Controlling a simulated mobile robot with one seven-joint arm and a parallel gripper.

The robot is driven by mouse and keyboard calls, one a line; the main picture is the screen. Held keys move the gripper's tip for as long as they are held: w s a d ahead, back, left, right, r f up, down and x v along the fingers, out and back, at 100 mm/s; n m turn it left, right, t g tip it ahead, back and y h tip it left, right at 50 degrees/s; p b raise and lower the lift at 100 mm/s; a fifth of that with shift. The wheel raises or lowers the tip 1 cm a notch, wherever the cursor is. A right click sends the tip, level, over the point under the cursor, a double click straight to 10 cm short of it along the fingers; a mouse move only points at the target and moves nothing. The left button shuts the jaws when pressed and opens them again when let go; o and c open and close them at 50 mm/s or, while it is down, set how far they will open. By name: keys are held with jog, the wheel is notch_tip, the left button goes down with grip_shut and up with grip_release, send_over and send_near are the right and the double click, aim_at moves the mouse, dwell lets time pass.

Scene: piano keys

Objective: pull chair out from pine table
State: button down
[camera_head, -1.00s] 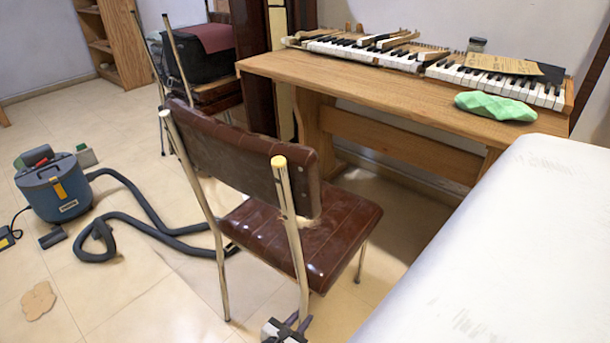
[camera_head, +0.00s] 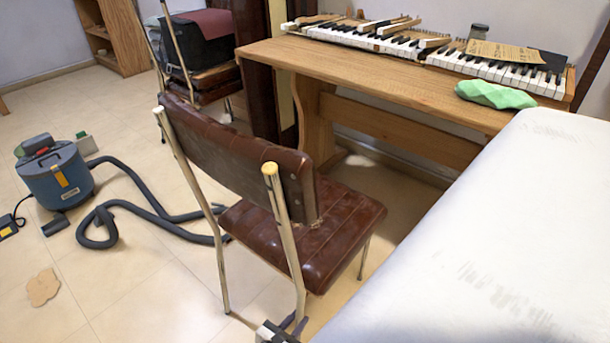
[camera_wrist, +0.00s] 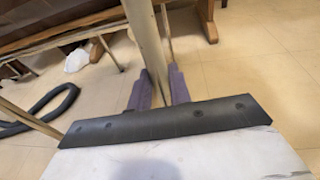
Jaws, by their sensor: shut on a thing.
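The chair (camera_head: 325,215) has a brown padded seat, a brown backrest and pale metal legs. It stands upright on the floor in front of the pine table (camera_head: 385,83), with its back toward me. In the head view my gripper (camera_head: 298,322) is low at the chair's near right leg, partly cut off by the bottom edge. In the wrist view the purple fingers (camera_wrist: 160,90) are shut around the pale metal leg (camera_wrist: 146,45). The lowest part of that leg is hidden behind the gripper.
A blue vacuum cleaner (camera_head: 55,178) and its dark hose (camera_head: 150,212) lie on the floor at left, the hose reaching near the chair. A white surface (camera_head: 490,240) fills the right. A piano keyboard (camera_head: 370,45) and green cloth (camera_head: 495,94) lie on the table. Floor at front left is mostly clear.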

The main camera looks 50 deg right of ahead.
jog(key=a, duration=0.1)
jog(key=s+a, duration=0.1)
jog(key=shift+s+a+f, duration=0.1)
jog(key=shift+s+a, duration=0.15)
jog(key=shift+a, duration=0.05)
jog(key=c, duration=1)
grip_release()
jog(key=f+p+v, duration=0.1)
jog(key=f+v, duration=0.1)
jog(key=v, duration=0.7)
jog(key=shift+a, duration=0.55)
jog(key=shift+s, duration=0.1)
